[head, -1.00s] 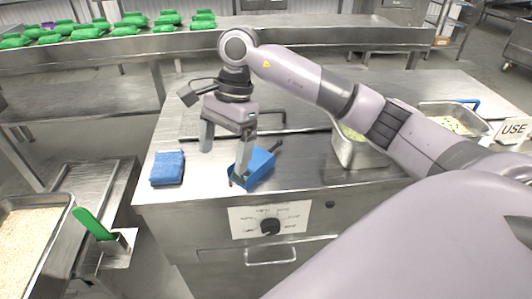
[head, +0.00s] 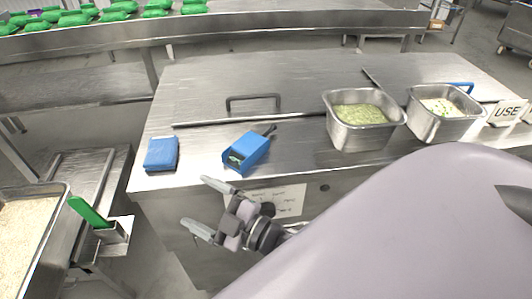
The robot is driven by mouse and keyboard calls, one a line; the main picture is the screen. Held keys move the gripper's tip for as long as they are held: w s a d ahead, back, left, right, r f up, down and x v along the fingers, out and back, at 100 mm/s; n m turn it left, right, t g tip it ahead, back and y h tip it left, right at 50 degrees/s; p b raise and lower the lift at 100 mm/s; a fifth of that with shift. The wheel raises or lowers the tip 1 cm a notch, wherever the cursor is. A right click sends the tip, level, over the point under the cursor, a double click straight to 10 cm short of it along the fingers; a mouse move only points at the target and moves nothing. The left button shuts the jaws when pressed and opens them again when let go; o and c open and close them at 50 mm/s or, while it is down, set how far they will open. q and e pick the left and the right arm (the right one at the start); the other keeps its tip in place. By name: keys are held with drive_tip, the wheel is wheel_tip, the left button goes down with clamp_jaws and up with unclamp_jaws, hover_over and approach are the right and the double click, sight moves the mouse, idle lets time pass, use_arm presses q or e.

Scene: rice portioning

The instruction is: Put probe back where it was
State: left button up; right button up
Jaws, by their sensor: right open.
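The blue probe device (head: 245,153) lies on the steel counter near its front edge. A small pale face shows on its near end, and a thin dark part (head: 269,130) sticks out at its far right. I cannot tell whether that dark part is seated or only lies against it. My right gripper (head: 203,206) is open and empty. It appears in front of the counter's front edge, below and left of the device, apart from it. My left gripper is not in view.
Two steel pans, one with green food (head: 366,141) and one with pale food (head: 441,125), sit at right. A green-handled tool (head: 88,212) stands in a holder beside a rice tray (head: 41,248).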

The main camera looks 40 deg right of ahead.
drive_tip(key=s+d+f+m+g+h, duration=0.2)
drive_tip(key=s+f+m, duration=0.3)
drive_tip(key=f, duration=0.3)
drive_tip(key=s+d+f+m+g+h, duration=0.3)
drive_tip(key=s+f+m+g, duration=0.2)
drive_tip(key=s+f, duration=0.3)
drive_tip(key=shift+d+f, duration=0.25)
drive_tip(key=shift+f, duration=0.3)
drive_tip(key=shift+w, duration=0.1)
